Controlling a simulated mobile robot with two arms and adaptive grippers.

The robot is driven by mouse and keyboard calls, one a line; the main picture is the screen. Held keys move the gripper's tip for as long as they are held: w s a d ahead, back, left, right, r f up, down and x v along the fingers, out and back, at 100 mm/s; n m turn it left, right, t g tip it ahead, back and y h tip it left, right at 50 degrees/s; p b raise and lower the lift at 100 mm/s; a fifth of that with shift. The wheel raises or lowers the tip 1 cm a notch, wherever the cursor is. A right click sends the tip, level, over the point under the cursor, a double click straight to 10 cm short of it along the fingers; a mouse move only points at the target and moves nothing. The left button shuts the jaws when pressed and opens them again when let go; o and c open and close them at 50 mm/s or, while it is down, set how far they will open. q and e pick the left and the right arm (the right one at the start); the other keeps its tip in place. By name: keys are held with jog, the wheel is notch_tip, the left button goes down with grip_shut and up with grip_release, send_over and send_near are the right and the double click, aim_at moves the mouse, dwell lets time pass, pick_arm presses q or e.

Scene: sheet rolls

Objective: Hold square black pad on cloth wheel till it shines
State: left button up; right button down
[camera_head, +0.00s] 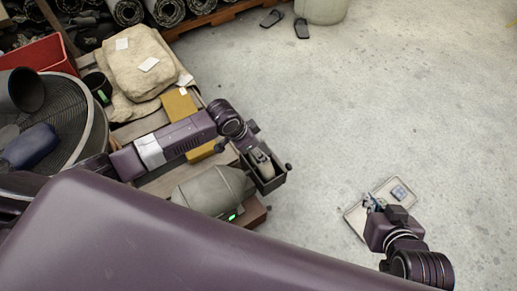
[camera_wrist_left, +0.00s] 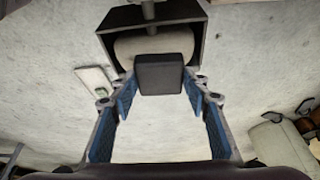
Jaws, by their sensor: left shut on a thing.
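In the left wrist view, a square black pad (camera_wrist_left: 160,75) sits between the fingertips of my left gripper (camera_wrist_left: 160,82), which is shut on it. The pale cloth wheel (camera_wrist_left: 125,48) is right behind the pad, inside a dark open-fronted hood (camera_wrist_left: 195,28). The pad overlaps the wheel's edge in the picture; I cannot tell if they touch. The pad's front face looks dark and plain. In the head view, my left gripper (camera_head: 262,160) is at the hood of the grey polishing motor (camera_head: 208,190). My right gripper (camera_head: 373,205) is beside a floor tray (camera_head: 356,222); its fingers are too small to judge.
A green light (camera_head: 232,217) shows on the motor base. Folded beige cloth (camera_head: 138,65), a yellow box (camera_head: 180,105) and a dark mug (camera_head: 98,86) crowd the left side. A small blue-grey block (camera_head: 399,192) lies in the tray. The floor on the right is mostly clear.

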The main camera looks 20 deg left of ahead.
jog(key=shift+s+d+f+g+h+p, duration=0.15)
jog(key=shift+s+d+f+g, duration=0.2)
jog(key=shift+s, duration=0.4)
jog(key=shift+s+d+f+g+h+p, duration=0.1)
jog(key=shift+s+f+g, duration=0.35)
jog(key=shift+s, duration=0.25)
jog(key=shift+s+d+f+g+h+p, duration=0.15)
jog(key=shift+s+d+f+g, duration=0.25)
jog(key=shift+s, duration=0.35)
dwell(3.1)
jog(key=shift+s+d+f+g, duration=0.15)
jog(key=shift+s+f+g, duration=0.15)
jog(key=shift+s, duration=0.45)
jog(key=shift+s+d+f+g, duration=0.15)
jog(key=shift+s+f+g, duration=0.15)
jog(key=shift+s, duration=0.4)
dwell(1.2)
